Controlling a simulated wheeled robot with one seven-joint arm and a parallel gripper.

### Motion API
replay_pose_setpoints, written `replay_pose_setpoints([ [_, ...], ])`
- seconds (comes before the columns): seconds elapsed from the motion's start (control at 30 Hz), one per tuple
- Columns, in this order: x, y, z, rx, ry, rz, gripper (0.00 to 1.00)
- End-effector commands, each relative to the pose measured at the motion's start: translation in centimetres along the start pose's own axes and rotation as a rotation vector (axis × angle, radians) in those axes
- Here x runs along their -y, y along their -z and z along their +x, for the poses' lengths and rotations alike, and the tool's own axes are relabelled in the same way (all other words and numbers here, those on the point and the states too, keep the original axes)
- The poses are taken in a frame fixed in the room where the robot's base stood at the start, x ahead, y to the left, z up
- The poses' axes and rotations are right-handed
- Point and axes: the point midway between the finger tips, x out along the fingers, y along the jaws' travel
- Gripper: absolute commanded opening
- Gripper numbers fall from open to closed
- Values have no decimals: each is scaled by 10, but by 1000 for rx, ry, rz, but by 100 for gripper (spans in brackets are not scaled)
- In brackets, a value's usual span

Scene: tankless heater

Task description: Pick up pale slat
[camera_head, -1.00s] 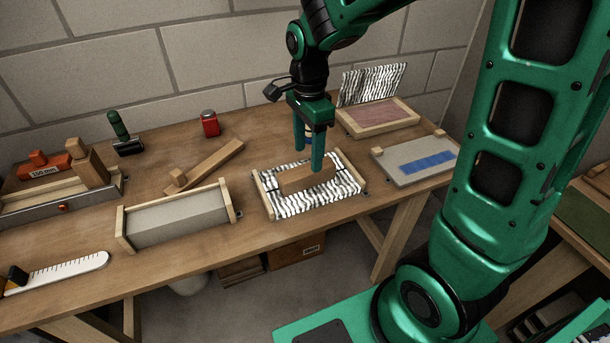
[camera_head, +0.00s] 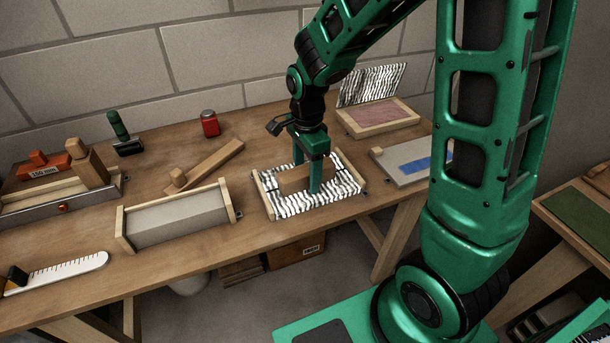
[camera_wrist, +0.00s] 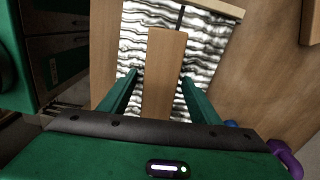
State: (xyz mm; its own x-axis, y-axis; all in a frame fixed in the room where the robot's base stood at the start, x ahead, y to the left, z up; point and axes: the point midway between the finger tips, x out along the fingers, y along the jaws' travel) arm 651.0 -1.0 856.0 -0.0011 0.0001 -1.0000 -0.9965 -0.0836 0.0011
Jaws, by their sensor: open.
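The pale slat (camera_head: 296,179) is a light wooden strip lying in a wooden-framed tray (camera_head: 262,198) with a black-and-white wavy-striped floor. In the wrist view the slat (camera_wrist: 163,75) runs lengthwise between my two fingers. My gripper (camera_head: 307,178) points down over the tray. In the wrist view my gripper (camera_wrist: 155,92) is open, with one finger on each side of the slat and a gap on both sides. My near finger hides part of the slat in the head view.
A grey sloped box (camera_head: 178,220) stands left of the tray. A board with a blue strip (camera_head: 410,163) lies to the right, and a framed reddish panel (camera_head: 378,115) is behind. A loose wooden piece (camera_head: 207,163) and a red jar (camera_head: 210,124) sit at back left.

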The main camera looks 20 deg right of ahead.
Motion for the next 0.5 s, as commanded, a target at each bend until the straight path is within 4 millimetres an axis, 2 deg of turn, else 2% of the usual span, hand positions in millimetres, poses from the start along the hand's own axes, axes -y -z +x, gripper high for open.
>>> replay_pose_setpoints([
  [0.03, 0, 0, 0, 0, 0, 0, 50],
  [0.2, 0, 0, 0, 0, 0, 0, 9],
  [0.23, 0, 0, 0, 0, 0, 0, 4],
  [0.5, 0, 0, -1, 0, 1, 0, 4],
])
